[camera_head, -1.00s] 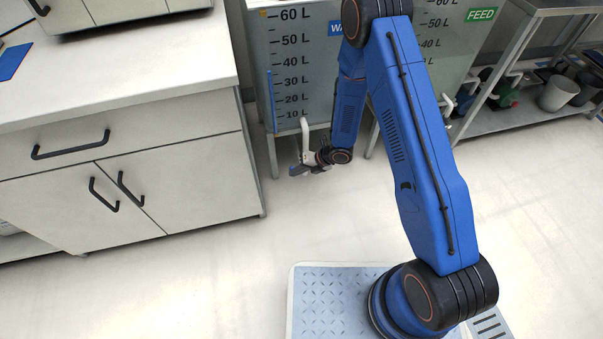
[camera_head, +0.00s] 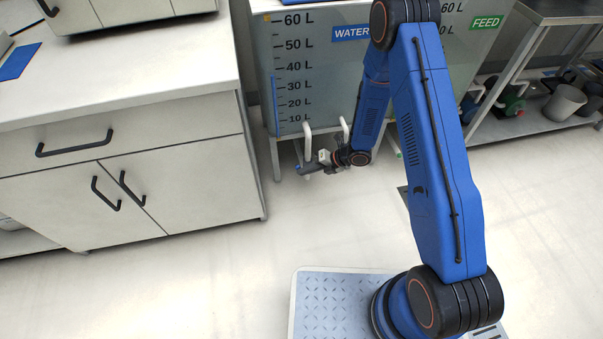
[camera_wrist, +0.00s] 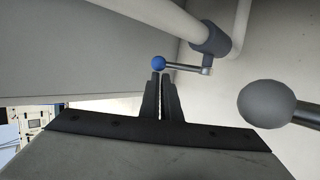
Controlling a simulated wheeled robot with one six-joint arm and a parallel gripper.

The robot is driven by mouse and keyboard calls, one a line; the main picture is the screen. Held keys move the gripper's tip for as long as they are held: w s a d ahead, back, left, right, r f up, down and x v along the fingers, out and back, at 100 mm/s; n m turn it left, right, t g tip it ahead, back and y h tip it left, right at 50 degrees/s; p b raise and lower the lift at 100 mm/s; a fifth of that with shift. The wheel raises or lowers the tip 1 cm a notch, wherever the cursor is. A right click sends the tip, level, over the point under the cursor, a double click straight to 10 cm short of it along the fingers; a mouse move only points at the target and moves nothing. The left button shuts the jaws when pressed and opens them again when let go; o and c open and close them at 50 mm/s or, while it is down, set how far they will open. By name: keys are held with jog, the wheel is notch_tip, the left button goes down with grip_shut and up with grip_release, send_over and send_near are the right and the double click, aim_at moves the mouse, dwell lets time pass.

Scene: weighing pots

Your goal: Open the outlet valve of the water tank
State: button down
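The water tank (camera_head: 335,85) stands at the back with a litre scale and a blue WATER label. White outlet pipes (camera_head: 307,142) come down below its front. In the wrist view a white pipe carries a grey valve body (camera_wrist: 211,38). A metal lever (camera_wrist: 188,69) with a blue ball knob (camera_wrist: 159,63) sticks out from it. My gripper (camera_wrist: 161,76) has its two dark fingers together with only a narrow gap and nothing seen between them. The knob shows just past the fingertips; contact cannot be told. In the head view my gripper (camera_head: 308,170) is low in front of the tank.
A grey ball knob on a second rod (camera_wrist: 265,104) is close at the right of the wrist view. A white cabinet (camera_head: 120,170) stands left. The tank labelled FEED (camera_head: 470,45) is partly behind my arm. A shelf with pots (camera_head: 564,102) is right. The floor ahead is clear.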

jog(key=shift+w+d+r, duration=0.2)
jog(key=shift+w+d, duration=0.05)
jog(key=shift+d, duration=0.25)
jog(key=shift+w+d+r, duration=0.15)
jog(key=shift+w+d, duration=0.1)
jog(key=shift+d, duration=0.2)
jog(key=shift+w+d, duration=0.1)
jog(key=shift+d, duration=0.1)
